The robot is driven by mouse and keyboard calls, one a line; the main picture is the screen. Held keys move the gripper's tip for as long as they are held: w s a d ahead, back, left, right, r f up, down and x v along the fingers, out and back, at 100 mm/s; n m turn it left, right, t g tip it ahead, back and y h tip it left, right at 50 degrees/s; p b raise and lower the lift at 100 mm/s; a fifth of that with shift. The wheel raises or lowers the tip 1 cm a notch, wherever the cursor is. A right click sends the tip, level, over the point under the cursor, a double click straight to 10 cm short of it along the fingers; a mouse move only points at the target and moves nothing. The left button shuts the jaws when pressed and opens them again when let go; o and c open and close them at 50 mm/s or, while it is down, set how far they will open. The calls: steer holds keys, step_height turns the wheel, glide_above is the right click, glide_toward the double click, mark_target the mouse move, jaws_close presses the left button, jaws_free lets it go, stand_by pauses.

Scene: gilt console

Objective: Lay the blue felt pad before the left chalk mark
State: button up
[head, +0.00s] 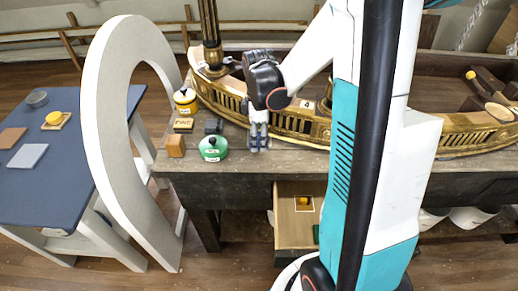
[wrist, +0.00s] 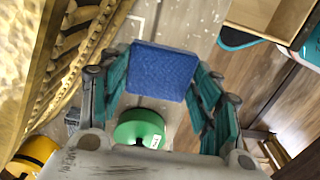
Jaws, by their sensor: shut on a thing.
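My gripper (head: 258,146) points down over the front of the grey workbench (head: 285,161), just before the gilt console (head: 240,106). In the wrist view, my gripper (wrist: 163,85) is shut on the square blue felt pad (wrist: 163,72), with a teal finger on each side of it. In the head view, the pad cannot be made out at the fingertips. Thin pale chalk-like lines (wrist: 137,18) show on the bench beyond the pad in the wrist view. I cannot tell which is the left mark, or whether the pad touches the bench.
An open drawer (head: 298,238) juts out below the bench. A white arch (head: 101,125) and blue-topped table (head: 55,175) stand left.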

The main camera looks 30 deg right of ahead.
mark_target(259, 153)
steer(key=shift+f+b, duration=0.75)
steer(key=shift+f, duration=1.6)
steer(key=shift+f, duration=0.2)
steer(key=o, duration=0.9)
steer(key=shift+r, duration=0.1)
step_height(259, 153, up, 12)
steer(key=p, duration=0.4)
steer(key=shift+r, duration=0.15)
